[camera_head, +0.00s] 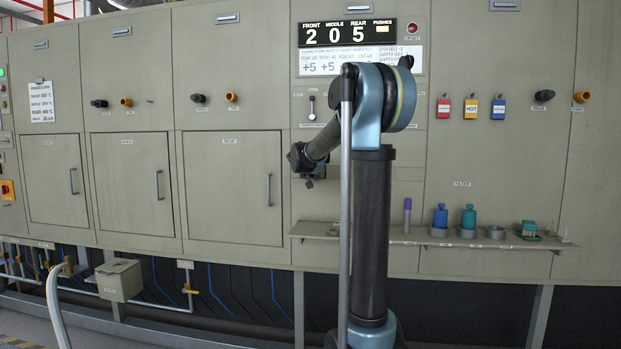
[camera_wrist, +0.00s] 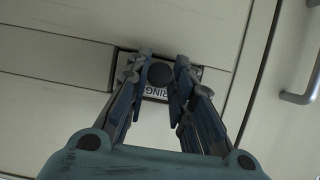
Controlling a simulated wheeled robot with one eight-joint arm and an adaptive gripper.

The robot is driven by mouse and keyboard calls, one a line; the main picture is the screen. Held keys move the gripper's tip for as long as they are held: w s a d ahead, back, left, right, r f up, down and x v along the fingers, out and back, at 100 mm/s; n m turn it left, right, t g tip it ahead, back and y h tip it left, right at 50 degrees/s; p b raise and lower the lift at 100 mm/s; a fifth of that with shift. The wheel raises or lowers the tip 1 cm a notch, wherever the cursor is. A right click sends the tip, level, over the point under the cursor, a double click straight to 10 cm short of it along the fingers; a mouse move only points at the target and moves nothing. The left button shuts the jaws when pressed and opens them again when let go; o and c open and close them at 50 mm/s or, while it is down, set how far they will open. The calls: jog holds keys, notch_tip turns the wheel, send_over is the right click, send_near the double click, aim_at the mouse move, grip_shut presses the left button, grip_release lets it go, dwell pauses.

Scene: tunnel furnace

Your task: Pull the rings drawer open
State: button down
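In the head view, my gripper (camera_head: 306,172) is at the cabinet front, left of my arm column. The drawer face is mostly hidden there by my arm. The drawer front looks flush with the panel.
A narrow shelf (camera_head: 400,238) below holds a purple-topped tool (camera_head: 407,214), a blue bottle (camera_head: 440,217) and a teal bottle (camera_head: 468,218). Left of my gripper is a furnace door with a vertical handle (camera_head: 269,190); a handle also shows in the wrist view (camera_wrist: 300,98).

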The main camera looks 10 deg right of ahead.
jog(key=s+a, duration=0.4)
jog(key=s, duration=0.8)
jog(key=c, duration=1.4)
grip_release()
jog(key=shift+s, duration=0.1)
jog(key=v, duration=1.1)
jog(key=shift+s+r, duration=0.2)
jog(key=shift+s, duration=0.1)
